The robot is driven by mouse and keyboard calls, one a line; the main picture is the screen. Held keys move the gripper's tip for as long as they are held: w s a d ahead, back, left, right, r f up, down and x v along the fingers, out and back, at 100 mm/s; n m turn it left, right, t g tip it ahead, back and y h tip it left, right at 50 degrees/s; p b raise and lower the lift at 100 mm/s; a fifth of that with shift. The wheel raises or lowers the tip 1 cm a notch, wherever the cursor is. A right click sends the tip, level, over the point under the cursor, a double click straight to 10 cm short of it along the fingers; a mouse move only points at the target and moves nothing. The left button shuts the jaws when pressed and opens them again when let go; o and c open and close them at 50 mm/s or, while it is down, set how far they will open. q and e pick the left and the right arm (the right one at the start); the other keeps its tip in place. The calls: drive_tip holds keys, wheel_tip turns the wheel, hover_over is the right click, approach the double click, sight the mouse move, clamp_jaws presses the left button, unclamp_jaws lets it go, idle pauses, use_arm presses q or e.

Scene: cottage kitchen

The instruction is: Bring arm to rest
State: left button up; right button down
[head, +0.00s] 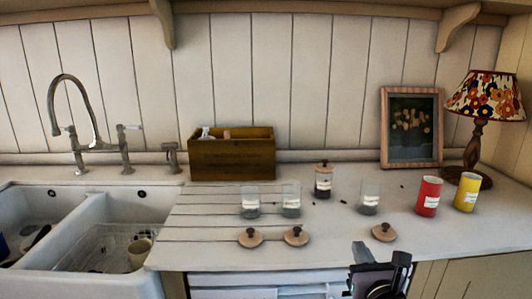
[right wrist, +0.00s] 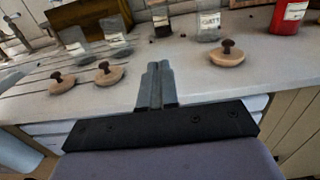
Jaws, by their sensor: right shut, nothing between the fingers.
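My right gripper (head: 361,252) comes up at the bottom of the head view, in front of the counter (head: 330,248). In the right wrist view its fingers (right wrist: 155,72) are pressed together with nothing between them. They point toward the counter's front edge. The nearest thing is a wooden lid (head: 384,232), to the right of the fingertips and apart from them; it also shows in the right wrist view (right wrist: 227,56). My left gripper is not in view.
Two more lids (head: 250,238) (head: 296,236) lie near the front. Behind stand glass jars (head: 250,205) (head: 291,203) (head: 370,200), a lidded jar (head: 323,184), a red can (head: 429,197), a yellow can (head: 467,192), a wooden box (head: 232,158), a picture (head: 411,130) and a lamp (head: 484,110). A sink (head: 110,245) is left.

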drive_tip(key=s+a+f+m+g+y, duration=0.25)
drive_tip(key=s+f+m+g, duration=0.25)
drive_tip(key=s+f+m, duration=1)
drive_tip(key=s+d+f+m+g, duration=0.2)
drive_tip(key=s+f+m, duration=0.7)
drive_tip(key=m, duration=1)
drive_tip(key=s+h, duration=0.1)
drive_tip(key=s, duration=0.3)
drive_tip(key=shift+s+d+f, duration=0.15)
drive_tip(key=shift+d+f, duration=0.05)
drive_tip(key=shift+f, duration=0.2)
